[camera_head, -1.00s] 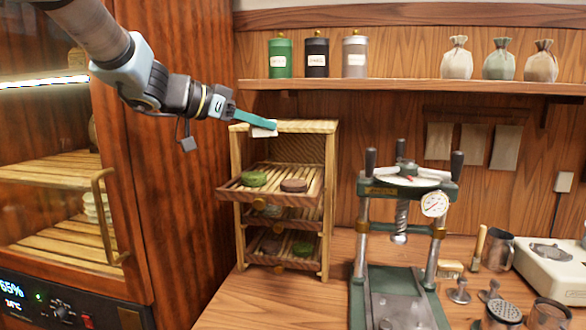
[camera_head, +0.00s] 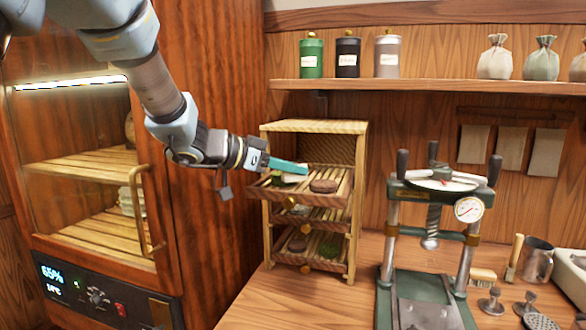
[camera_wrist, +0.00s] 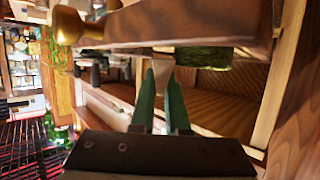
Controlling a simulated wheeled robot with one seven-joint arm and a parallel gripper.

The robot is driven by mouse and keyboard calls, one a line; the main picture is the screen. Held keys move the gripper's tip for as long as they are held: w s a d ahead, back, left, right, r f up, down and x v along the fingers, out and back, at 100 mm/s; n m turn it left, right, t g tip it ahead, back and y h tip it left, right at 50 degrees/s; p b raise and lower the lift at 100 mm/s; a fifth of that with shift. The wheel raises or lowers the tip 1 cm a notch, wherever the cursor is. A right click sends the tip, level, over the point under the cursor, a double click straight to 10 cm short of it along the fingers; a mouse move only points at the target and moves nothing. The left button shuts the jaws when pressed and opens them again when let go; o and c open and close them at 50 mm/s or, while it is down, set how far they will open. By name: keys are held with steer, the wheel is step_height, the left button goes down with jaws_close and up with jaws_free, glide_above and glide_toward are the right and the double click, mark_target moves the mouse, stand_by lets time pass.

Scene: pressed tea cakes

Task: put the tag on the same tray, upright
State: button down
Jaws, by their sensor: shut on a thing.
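The pale tag (camera_head: 291,179) is at the green fingertips of my gripper (camera_head: 300,169), which is shut on it. The tag is just over the pulled-out top tray (camera_head: 262,193) of the wooden rack, beside the green tea cake (camera_head: 275,178), which my fingers partly hide. A dark brown tea cake (camera_head: 323,186) lies on the right of that tray. In the wrist view my gripper (camera_wrist: 164,85) points towards the tray edge (camera_wrist: 180,22), with the green cake (camera_wrist: 188,57) close beyond the tips. I cannot tell whether the tag touches the tray.
The rack's top board (camera_head: 315,126) is above the tray, and lower trays hold more cakes. A press (camera_head: 432,185) stands to the right. A cabinet with a glass door (camera_head: 85,150) is at the left. A shelf (camera_head: 430,86) with canisters and pouches runs above.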

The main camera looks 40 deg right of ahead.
steer(key=shift+f, duration=0.25)
steer(key=shift+f, duration=0.4)
steer(key=c, duration=0.9)
jaws_free()
steer(key=shift+r, duration=0.15)
steer(key=shift+r, duration=0.35)
steer(key=b+v, duration=0.1)
steer(key=v, duration=1.1)
steer(key=shift+r+b, duration=0.15)
steer(key=shift+b, duration=0.15)
